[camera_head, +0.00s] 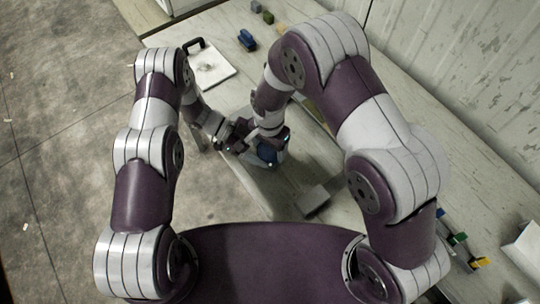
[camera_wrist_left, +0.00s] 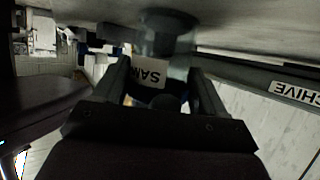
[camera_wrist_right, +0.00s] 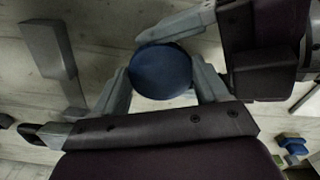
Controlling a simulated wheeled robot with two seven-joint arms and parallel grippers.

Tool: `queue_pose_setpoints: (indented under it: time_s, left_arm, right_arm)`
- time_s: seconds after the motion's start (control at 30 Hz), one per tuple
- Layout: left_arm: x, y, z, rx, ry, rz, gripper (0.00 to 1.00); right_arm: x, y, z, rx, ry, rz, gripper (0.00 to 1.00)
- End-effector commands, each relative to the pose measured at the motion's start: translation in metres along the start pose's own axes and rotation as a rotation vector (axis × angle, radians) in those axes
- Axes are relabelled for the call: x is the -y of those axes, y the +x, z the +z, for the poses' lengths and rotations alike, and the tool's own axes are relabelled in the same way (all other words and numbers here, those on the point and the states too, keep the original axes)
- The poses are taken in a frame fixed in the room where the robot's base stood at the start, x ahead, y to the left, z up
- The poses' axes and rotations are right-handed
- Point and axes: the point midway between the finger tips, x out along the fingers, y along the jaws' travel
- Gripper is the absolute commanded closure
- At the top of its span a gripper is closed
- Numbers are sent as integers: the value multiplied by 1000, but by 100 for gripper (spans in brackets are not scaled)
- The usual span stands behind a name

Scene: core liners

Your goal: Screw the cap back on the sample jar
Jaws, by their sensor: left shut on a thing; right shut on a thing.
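The sample jar (camera_wrist_left: 150,72) has a pale label reading "SAM" and sits between the fingers of my left gripper (camera_wrist_left: 160,85), which is shut on it. In the head view my left gripper (camera_head: 238,148) is low over the bench, and the jar is mostly hidden. The round blue cap (camera_wrist_right: 160,72) lies between the fingertips of my right gripper (camera_wrist_right: 160,88), shut on it. The cap also shows in the head view (camera_head: 267,154), just below my right gripper (camera_head: 270,142). The two grippers are close together. Whether the cap touches the jar's rim or thread is hidden.
The pale bench (camera_head: 340,160) runs diagonally beside a corrugated wall. A grey block (camera_head: 312,198) lies near the grippers. A white board with a black handle (camera_head: 208,66) and a blue item (camera_head: 247,40) are farther back. Small coloured items (camera_head: 460,240) lie at right.

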Motion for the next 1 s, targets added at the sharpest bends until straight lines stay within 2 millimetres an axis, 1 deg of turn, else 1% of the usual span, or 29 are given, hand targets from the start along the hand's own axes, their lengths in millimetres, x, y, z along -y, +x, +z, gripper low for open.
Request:
queue_pose_setpoints:
  time_s: [0.5,0.53,0.57,0.6,0.83,1.0]
  left_arm:
    - [0,0,0,-1,1,0,100]
    - [0,0,0,-1,0,0,100]
    - [0,0,0,-1,0,0,100]
    - [0,0,0,-1,0,0,100]
    - [0,1,-1,-2,0,2,100]
    - [0,1,0,-1,-1,2,100]
  right_arm:
    - [1,0,0,-1,-2,-3,63]
    - [1,0,0,-1,-1,-3,17]
    - [1,0,0,-1,-1,-3,7]
    - [1,0,0,-1,-1,-3,1]
    - [2,-3,0,-2,-1,-6,1]
    - [4,-27,-1,-5,-1,-11,1]
